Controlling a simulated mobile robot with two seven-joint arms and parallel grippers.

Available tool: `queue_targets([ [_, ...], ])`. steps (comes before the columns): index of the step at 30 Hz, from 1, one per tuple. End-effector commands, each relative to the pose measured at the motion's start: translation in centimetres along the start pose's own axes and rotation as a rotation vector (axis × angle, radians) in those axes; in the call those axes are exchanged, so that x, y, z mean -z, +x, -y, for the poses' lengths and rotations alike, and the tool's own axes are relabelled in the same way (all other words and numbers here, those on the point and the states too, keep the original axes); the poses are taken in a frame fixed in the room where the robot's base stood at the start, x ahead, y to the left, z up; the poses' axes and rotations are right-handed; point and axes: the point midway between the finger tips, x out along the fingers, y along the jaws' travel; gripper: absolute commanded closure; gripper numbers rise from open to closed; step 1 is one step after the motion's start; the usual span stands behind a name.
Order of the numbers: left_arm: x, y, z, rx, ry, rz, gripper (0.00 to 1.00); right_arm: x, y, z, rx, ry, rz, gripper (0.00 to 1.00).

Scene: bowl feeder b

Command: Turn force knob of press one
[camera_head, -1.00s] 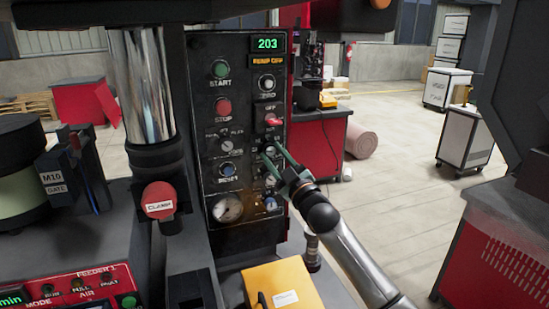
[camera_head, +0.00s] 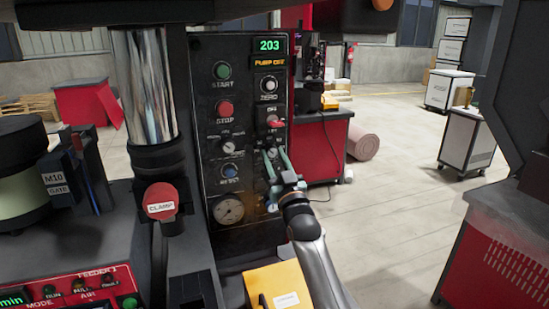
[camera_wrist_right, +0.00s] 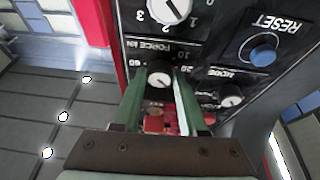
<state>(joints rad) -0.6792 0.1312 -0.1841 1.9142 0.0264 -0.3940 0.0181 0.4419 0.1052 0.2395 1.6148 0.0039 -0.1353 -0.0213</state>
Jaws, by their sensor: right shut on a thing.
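The press's black control panel (camera_head: 245,200) stands left of the middle in the head view, with a green readout of 203 (camera_head: 269,45). My right gripper (camera_head: 275,153) is at its right column, below the red lever switch (camera_head: 274,123). In the right wrist view a dark knob with a white face, the force knob (camera_wrist_right: 160,78), sits between the green fingertips of the gripper (camera_wrist_right: 161,86), beside the FORCE kN lettering. The jaws are shut on it. In the head view the fingers largely hide this knob. My left gripper is not in view.
A yellow box (camera_head: 285,290) lies below the arm. A red CLAMP button (camera_head: 160,201) is left of the panel. Open floor lies to the right.

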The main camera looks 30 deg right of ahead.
Motion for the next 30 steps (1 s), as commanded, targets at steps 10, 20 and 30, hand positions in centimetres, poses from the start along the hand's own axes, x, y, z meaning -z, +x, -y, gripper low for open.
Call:
queue_targets([
  [10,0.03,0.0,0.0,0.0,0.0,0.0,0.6,-0.09,-0.01,-0.01,-0.003,0.007,0.002,1.0],
  [20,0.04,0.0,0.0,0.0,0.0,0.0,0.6,-0.05,-0.01,-0.01,-0.003,0.006,0.002,0.31],
  [30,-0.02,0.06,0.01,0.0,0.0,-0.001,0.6,-0.07,-0.28,-0.01,-0.003,0.006,0.001,0.28],
])
